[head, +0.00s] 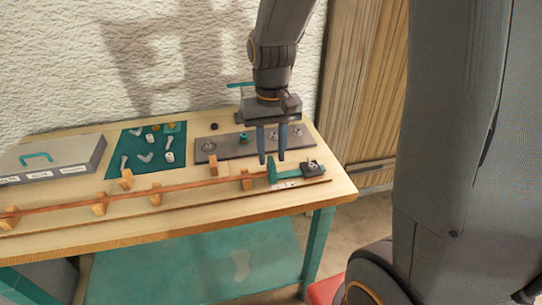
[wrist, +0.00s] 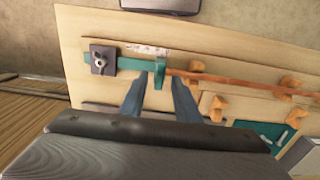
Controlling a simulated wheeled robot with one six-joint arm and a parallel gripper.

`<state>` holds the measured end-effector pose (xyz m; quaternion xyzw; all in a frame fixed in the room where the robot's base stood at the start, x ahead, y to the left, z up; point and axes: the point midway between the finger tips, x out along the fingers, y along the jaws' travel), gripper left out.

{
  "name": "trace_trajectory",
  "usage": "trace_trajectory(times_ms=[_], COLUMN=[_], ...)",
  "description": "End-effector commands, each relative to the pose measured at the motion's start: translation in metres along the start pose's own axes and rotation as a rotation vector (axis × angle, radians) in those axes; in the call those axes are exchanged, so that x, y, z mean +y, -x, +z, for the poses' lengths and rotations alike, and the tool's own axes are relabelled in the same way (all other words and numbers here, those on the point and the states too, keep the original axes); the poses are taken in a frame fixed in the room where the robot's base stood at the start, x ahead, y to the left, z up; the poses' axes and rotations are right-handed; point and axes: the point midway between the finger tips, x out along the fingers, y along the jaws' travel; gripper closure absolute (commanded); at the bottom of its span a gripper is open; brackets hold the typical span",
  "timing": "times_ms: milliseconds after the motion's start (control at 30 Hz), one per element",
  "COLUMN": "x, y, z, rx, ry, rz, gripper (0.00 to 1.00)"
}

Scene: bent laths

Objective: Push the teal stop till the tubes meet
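The teal stop (head: 273,172) has an upright plate and stands near the right end of the long wooden board on the bench. It also shows in the wrist view (wrist: 158,76), on a teal strip running to a dark clamp plate with a bolt (wrist: 102,60). The orange-brown tubes (head: 205,184) lie in a long line on wooden blocks, one end at or close to the stop. I cannot make out a gap between tubes. My gripper (head: 272,158) is open, fingers pointing down. In the wrist view its fingertips appear either side of the stop's plate; contact is unclear.
Wooden support blocks (head: 246,179) stand along the tubes. Behind are a grey plate with knobs (head: 222,147), a teal mat (head: 117,160) with small parts, and a grey case (head: 60,160) at the left. The bench's front edge is close to the board.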

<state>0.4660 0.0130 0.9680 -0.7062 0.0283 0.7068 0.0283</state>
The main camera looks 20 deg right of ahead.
Motion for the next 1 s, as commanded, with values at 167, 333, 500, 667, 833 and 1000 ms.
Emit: trace_trajectory(times_ms=[167,333,500,667,833,1000], x=[0.000,0.000,0.000,0.000,0.000,0.002], y=[0.031,0.054,0.063,0.064,0.064,0.055], z=[-0.002,-0.001,0.000,0.000,0.000,0.007], rx=[0.006,0.005,0.001,0.001,0.001,0.004], ry=[0.000,0.000,0.000,-0.001,0.000,0.005], rz=[-0.001,-0.001,0.000,0.000,0.000,0.000], gripper=[0.70,0.70,0.70,0.70,0.70,0.70])
